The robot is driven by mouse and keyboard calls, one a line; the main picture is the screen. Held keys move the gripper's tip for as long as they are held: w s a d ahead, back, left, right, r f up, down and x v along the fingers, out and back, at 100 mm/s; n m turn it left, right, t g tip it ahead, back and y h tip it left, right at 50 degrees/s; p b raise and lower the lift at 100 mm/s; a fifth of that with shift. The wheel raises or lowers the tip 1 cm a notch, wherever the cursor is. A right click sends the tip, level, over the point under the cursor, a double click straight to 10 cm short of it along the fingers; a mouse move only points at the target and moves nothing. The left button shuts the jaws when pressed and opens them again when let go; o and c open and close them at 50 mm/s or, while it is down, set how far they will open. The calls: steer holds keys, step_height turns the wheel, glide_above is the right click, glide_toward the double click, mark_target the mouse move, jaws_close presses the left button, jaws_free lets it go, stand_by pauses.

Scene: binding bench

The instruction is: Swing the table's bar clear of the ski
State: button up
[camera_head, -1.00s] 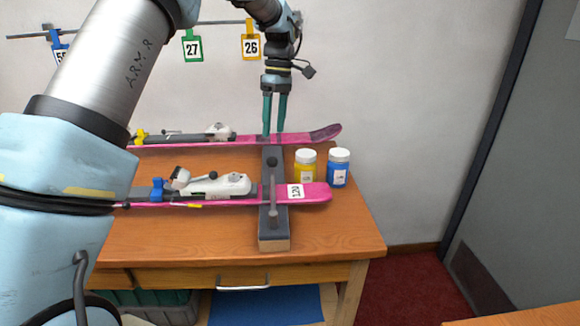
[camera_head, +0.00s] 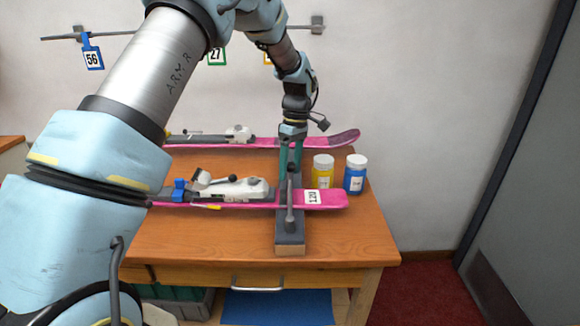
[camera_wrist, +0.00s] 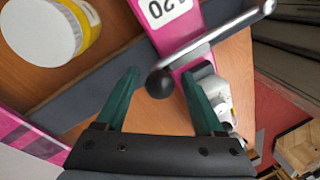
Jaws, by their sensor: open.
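The table's bar (camera_head: 290,205) is a grey metal rod with a black ball knob. It lies across the front pink ski (camera_head: 330,199), near its end with the white 120 tag, above the dark block (camera_head: 290,240). In the wrist view the rod (camera_wrist: 225,32) crosses the ski (camera_wrist: 178,30) beside the tag, and the black knob (camera_wrist: 160,84) shows at its near end. My gripper (camera_head: 290,165) has green fingers pointing down at the knob. In the wrist view my gripper (camera_wrist: 167,72) is open, with the knob between its fingertips; contact cannot be told.
A yellow jar (camera_head: 322,174) and a blue jar (camera_head: 355,176) stand just right of my gripper. A second pink ski (camera_head: 335,139) lies behind. The front ski's binding (camera_head: 235,188) is to the left. The wooden table (camera_head: 350,235) is clear at front right.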

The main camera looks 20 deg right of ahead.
jaws_close()
stand_by(0.5)
stand_by(0.8)
